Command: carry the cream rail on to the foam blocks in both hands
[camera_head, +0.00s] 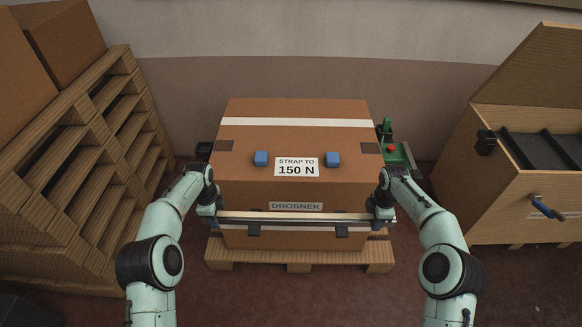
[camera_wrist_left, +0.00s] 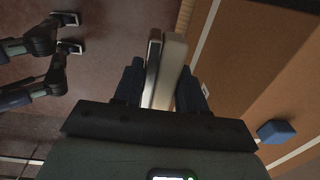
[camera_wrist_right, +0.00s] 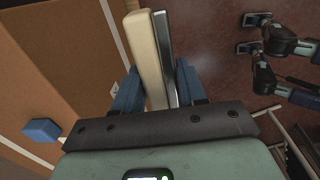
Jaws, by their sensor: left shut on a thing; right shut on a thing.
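The cream rail (camera_head: 298,215) is a long thin bar held level across the front of the big carton, below its top edge. My left gripper (camera_head: 211,213) is shut on its left end, and my right gripper (camera_head: 382,211) on its right end. The rail also shows between the jaws in the left wrist view (camera_wrist_left: 172,72) and the right wrist view (camera_wrist_right: 144,60), with a grey metallic strip along it. The two blue foam blocks, left (camera_head: 261,158) and right (camera_head: 332,159), sit apart on the carton top, beyond the rail, with nothing on them.
The carton (camera_head: 245,190) stands on a low wooden pallet (camera_head: 300,256). A white label (camera_head: 297,167) lies between the blocks. Stacked pallets (camera_head: 100,150) stand at left, an open crate (camera_head: 520,195) at right. A green device with a red button (camera_head: 391,149) sits by the carton's right side.

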